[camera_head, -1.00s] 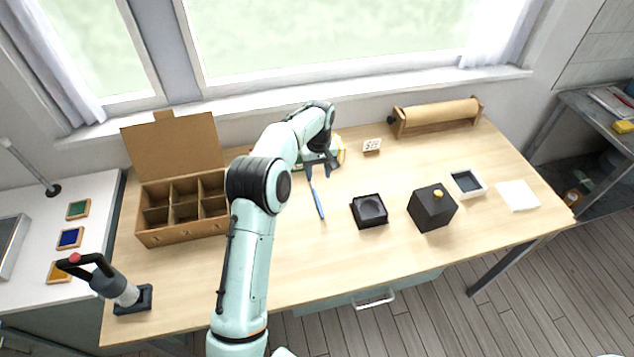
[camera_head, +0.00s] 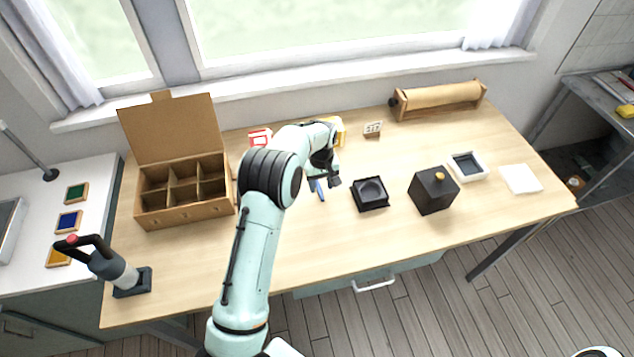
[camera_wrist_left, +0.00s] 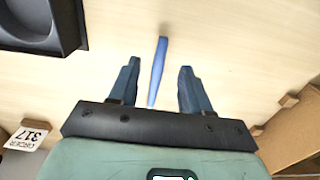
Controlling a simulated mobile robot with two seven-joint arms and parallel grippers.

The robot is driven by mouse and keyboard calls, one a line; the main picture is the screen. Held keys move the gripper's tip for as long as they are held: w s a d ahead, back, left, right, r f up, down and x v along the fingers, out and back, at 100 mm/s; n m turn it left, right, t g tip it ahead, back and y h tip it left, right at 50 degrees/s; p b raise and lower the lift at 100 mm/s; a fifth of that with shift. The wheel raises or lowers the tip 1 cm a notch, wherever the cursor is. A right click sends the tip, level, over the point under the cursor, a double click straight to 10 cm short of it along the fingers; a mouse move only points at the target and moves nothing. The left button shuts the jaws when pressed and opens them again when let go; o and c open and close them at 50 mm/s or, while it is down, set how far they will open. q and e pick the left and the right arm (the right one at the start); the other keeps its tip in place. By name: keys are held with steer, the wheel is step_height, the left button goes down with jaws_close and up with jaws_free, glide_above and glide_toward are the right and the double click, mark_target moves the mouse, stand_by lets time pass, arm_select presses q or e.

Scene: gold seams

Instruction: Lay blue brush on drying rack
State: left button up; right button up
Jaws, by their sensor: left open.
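The blue brush (camera_head: 321,190) lies on the wooden table, mostly hidden by my left gripper in the head view. In the left wrist view its blue handle (camera_wrist_left: 158,70) lies lengthwise between the fingertips, with table visible on both sides of it. My left gripper (camera_head: 323,185) is open and just over the brush; its two fingers also show in the left wrist view (camera_wrist_left: 158,72). I cannot make out the drying rack for certain; small wooden pieces (camera_wrist_left: 287,101) at the right of the left wrist view may belong to it. My right gripper is out of view.
A black dish (camera_head: 371,205) and black box (camera_head: 433,205) stand right of the gripper. An order card (camera_head: 373,129) stands behind. A divided wooden box (camera_head: 185,212) is at left, a paper roll (camera_head: 440,95) at back right.

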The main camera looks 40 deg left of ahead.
mark_target(321, 192)
arm_select(q)
step_height(321, 192, down, 3)
steer(key=shift+f, duration=0.15)
jaws_close()
